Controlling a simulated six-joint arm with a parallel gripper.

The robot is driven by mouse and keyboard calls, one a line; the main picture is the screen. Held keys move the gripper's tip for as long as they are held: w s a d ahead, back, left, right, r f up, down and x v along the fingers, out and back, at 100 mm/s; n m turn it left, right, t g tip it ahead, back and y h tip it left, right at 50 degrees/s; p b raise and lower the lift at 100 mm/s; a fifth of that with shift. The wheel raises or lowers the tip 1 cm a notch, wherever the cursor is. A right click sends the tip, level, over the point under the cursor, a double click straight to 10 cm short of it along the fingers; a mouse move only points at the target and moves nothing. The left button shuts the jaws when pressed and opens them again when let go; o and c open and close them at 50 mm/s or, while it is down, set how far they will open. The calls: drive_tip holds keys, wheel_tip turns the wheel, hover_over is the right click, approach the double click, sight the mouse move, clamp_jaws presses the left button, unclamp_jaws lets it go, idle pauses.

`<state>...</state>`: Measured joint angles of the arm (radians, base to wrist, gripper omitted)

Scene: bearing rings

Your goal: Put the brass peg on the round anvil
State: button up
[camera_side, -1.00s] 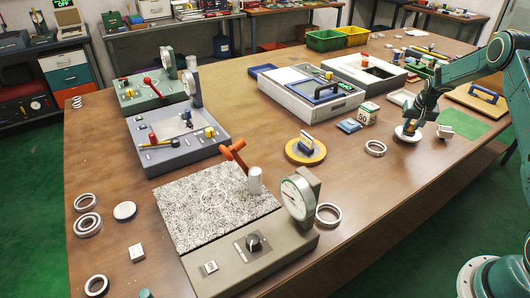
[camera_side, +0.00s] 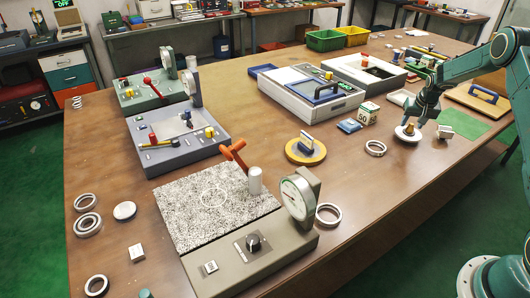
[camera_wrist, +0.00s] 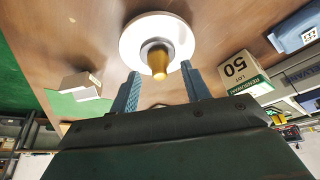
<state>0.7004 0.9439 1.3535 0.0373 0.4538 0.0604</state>
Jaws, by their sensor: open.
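The brass peg (camera_wrist: 159,63) stands in the grey hub of a round white base (camera_wrist: 130,42) in the wrist view. In the side view the peg (camera_side: 409,129) shows small on its white base at the right of the table. My gripper (camera_wrist: 160,75) is open, with its two blue fingers apart on either side of the peg in the picture; I see no contact. In the side view my gripper (camera_side: 417,120) is close to the peg. A pale upright cylinder (camera_side: 255,181) stands at the speckled plate's right edge; I cannot tell whether it is the round anvil.
A small whitish block (camera_side: 445,131) lies right of the peg. A yellow round stand (camera_side: 296,153) and a dial gauge (camera_side: 297,198) stand nearer the plate.

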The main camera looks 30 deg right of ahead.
drive_tip(key=v, duration=1.1)
drive_tip(key=shift+f, duration=0.1)
idle(0.4)
drive_tip(key=s+a+r+n+t+y, duration=0.1)
drive_tip(key=s+a+r+n, duration=0.15)
drive_tip(key=a+r, duration=0.75)
drive_tip(key=s+a+r+n, duration=0.2)
drive_tip(key=s+a+r, duration=0.35)
drive_tip(key=a, duration=0.75)
drive_tip(key=s+a+n+t+y, duration=0.1)
drive_tip(key=s+a+n, duration=0.3)
drive_tip(key=s+a, duration=1.2)
drive_tip(key=shift+s+r+y, duration=0.45)
drive_tip(key=shift+s+y, duration=0.15)
drive_tip(key=shift+s, duration=1.35)
